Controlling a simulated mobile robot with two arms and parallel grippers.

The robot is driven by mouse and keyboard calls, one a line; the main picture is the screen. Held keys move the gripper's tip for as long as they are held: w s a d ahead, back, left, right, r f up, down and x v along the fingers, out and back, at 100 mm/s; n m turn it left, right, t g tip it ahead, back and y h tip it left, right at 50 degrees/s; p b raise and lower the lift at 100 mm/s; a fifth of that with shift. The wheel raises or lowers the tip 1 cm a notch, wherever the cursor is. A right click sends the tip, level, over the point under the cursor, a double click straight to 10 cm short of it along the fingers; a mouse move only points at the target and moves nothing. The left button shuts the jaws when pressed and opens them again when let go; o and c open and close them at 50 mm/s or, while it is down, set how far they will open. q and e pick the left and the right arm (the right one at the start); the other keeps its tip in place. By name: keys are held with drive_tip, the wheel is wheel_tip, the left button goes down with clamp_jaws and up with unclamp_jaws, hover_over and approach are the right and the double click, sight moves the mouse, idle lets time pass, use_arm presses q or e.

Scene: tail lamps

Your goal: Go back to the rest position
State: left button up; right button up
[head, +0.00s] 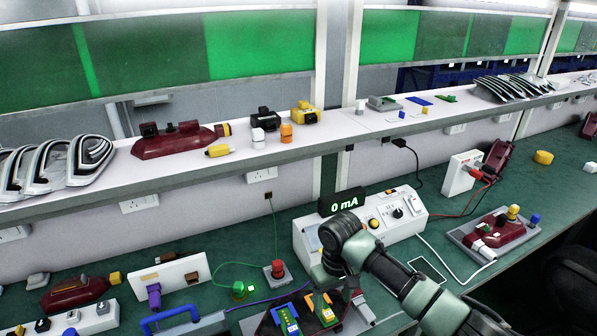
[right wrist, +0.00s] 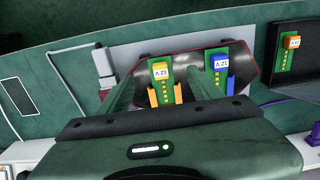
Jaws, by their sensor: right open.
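My right gripper (right wrist: 168,72) is open in the right wrist view, its two fingers spread above a dark red tail lamp housing (right wrist: 245,62). Between the fingers, a green board with a yellow 12 V block (right wrist: 161,72) shows. A second board with a blue block (right wrist: 220,64) lies just right of the right finger. Nothing is gripped. In the head view my right arm (head: 418,290) reaches in from the lower right over the bench. My left gripper is not in view.
A white tester box (head: 309,235) with a 0 mA display (head: 341,203) stands close behind the right arm. A red button (head: 277,269) stands left of it. Another lamp (head: 498,229) sits on the right. The shelf (head: 345,128) carries lamp parts. Cables cross the bench.

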drive_tip(key=s+a+f+t+y, duration=0.1)
drive_tip(key=s+a+f, duration=0.2)
drive_tip(key=s, duration=0.5)
drive_tip(key=s+a+f+t+y, duration=0.1)
drive_tip(key=s+a+f+y, duration=0.15)
drive_tip(key=s, duration=0.55)
drive_tip(key=s+d+r+m+t+h, duration=0.2)
drive_tip(key=s+d+r+h, duration=0.15)
drive_tip(key=s+d, duration=1)
wheel_tip(320, 180, down, 27)
drive_tip(key=s+g+b, duration=0.2)
drive_tip(key=s+d+f+g+b, duration=0.1)
drive_tip(key=s+d+f+b, duration=0.1)
drive_tip(key=s+f, duration=1.5)
wheel_tip(320, 180, down, 2)
drive_tip(key=shift+d+f, duration=0.15)
drive_tip(key=shift+d, duration=0.15)
